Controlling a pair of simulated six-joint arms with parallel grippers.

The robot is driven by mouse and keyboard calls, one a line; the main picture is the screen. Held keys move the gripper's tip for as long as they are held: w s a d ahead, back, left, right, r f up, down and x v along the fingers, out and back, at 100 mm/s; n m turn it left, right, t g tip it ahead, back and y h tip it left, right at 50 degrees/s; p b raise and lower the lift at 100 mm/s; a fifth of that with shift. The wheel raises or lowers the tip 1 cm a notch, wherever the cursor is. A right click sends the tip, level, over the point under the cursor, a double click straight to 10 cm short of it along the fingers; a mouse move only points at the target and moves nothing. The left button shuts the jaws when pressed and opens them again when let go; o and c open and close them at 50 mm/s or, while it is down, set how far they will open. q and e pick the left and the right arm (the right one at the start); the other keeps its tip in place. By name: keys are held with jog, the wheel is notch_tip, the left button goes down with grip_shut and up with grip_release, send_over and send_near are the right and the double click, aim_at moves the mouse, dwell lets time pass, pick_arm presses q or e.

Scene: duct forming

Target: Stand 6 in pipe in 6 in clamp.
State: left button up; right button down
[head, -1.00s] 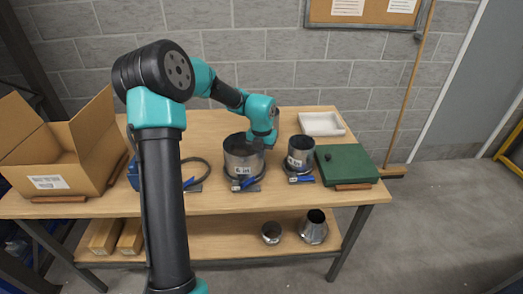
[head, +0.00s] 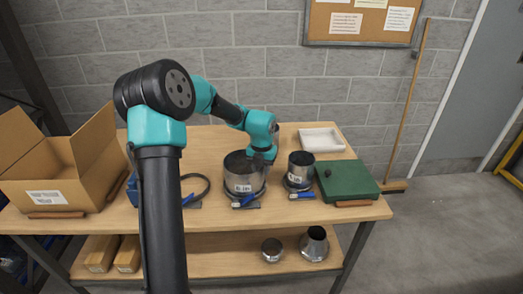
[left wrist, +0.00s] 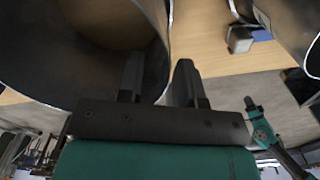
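The large grey metal pipe (head: 240,172), with a white label that seems to read 6 in, stands upright on the bench. A ring clamp with a blue handle (head: 245,201) is around its foot. My left gripper (head: 264,157) is at the right rear of the pipe's top rim. In the left wrist view, the left gripper's fingers (left wrist: 160,82) straddle the pipe wall (left wrist: 157,25), one inside and one outside, with a visible gap. A teal arm, seemingly my right one, shows small there with its gripper (left wrist: 249,103); its fingers are unclear.
A smaller pipe (head: 300,168) stands in another clamp to the right. An empty clamp (head: 195,188) lies left. Fittings (head: 313,244) sit on the lower shelf.

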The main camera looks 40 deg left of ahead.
pick_arm(q)
notch_tip(320, 180, up, 17)
dwell(0.5)
dwell(0.8)
